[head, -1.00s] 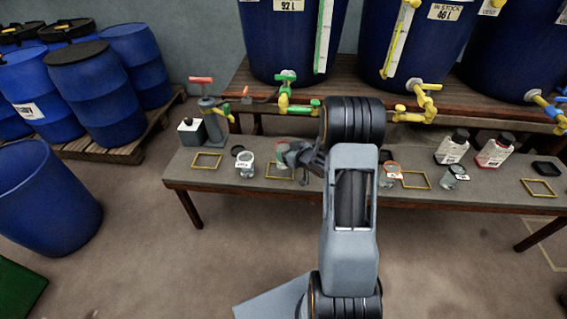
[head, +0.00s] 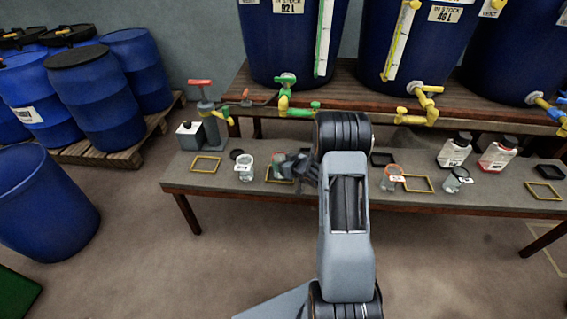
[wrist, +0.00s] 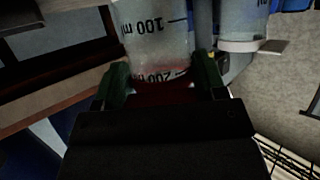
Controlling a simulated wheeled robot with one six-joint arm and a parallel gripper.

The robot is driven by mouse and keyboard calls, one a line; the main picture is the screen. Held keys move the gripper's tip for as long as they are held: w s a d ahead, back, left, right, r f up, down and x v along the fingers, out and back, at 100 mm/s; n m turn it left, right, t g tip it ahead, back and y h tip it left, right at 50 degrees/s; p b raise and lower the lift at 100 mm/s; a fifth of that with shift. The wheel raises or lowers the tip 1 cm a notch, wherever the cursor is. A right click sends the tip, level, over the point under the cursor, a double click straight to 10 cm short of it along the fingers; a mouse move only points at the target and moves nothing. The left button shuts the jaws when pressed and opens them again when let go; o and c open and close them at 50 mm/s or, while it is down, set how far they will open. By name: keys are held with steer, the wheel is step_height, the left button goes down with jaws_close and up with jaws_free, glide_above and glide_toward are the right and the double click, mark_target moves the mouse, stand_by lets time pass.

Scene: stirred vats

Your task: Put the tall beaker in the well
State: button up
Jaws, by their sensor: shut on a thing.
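A clear beaker with black graduation marks (wrist: 152,28) stands between the green finger pads of my gripper (wrist: 163,82) in the wrist view. The gripper is shut on it. In the head view my gripper (head: 290,165) is low over the left half of the bench, and the held beaker (head: 277,160) shows partly behind the fingers, at a yellow outline (head: 268,179). I cannot tell whether its base touches the bench. A dark square piece (head: 382,159) lies behind my arm, and another (head: 548,171) lies at the far right; I cannot tell whether either is the well.
A labelled beaker (head: 246,172) stands close left of my gripper. Two more beakers (head: 391,178) (head: 455,182) stand to the right. Two bottles (head: 454,150) (head: 497,154) and a pump-like fixture (head: 207,120) stand on the bench (head: 320,194). Vat taps (head: 287,98) overhang behind.

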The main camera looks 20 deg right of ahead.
steer(key=shift+f, duration=0.2)
steer(key=o, duration=0.9)
steer(key=shift+s+d+r, duration=0.1)
steer(key=shift+s+r, duration=0.1)
steer(key=shift+r, duration=0.15)
steer(key=p+v, duration=0.3)
steer(key=v, duration=0.8)
step_height(320, 180, up, 10)
steer(key=s+a+m+g+h, duration=0.2)
steer(key=a+g+h, duration=0.15)
steer(key=h, duration=0.25)
steer(key=s+a+r+g+y, duration=0.1)
steer(key=s+a+g, duration=0.1)
steer(key=s+a, duration=0.2)
steer(key=s+a+r+g, duration=0.2)
steer(key=s+a, duration=0.2)
steer(key=s, duration=0.3)
steer(key=s+a+r+m+g+y, duration=0.1)
steer(key=s+a+r+g, duration=0.1)
steer(key=s+a, duration=0.2)
steer(key=shift+s+r+g+y, duration=0.25)
steer(key=shift+s+g+y, duration=0.1)
steer(key=shift+s, duration=0.75)
steer(key=shift+d, duration=0.1)
